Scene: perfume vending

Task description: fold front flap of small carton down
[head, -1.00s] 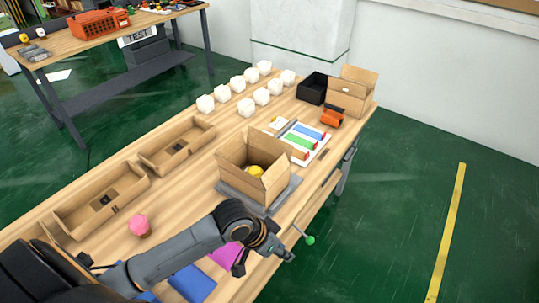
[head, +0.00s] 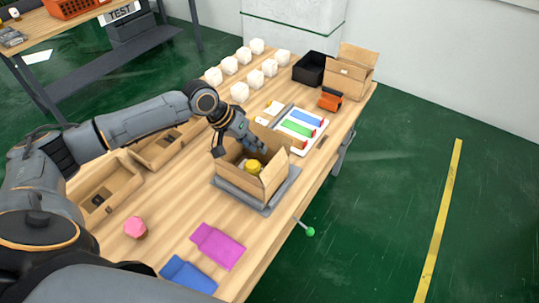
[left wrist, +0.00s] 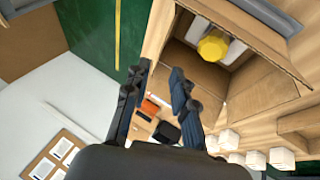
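The small open brown carton (head: 240,190) sits on a grey plate (head: 284,197) near the table's right edge. Its visible flaps stand up or lean outward. A yellow object (head: 253,166) lies inside; it also shows in the left wrist view (left wrist: 213,46). My left gripper (head: 240,150) is over the carton's far left side, its fingers spread and empty. In the left wrist view my left gripper (left wrist: 157,85) shows a gap between its fingers, beside a carton wall (left wrist: 192,72). Whether a finger touches a flap I cannot tell. My right gripper is not in view.
A tray with coloured strips (head: 312,137), an orange device (head: 330,98), a black bin (head: 309,68) and another carton (head: 345,72) stand behind. White blocks (head: 239,92) line the far left. Purple (head: 218,246) and blue (head: 188,275) pieces lie in front.

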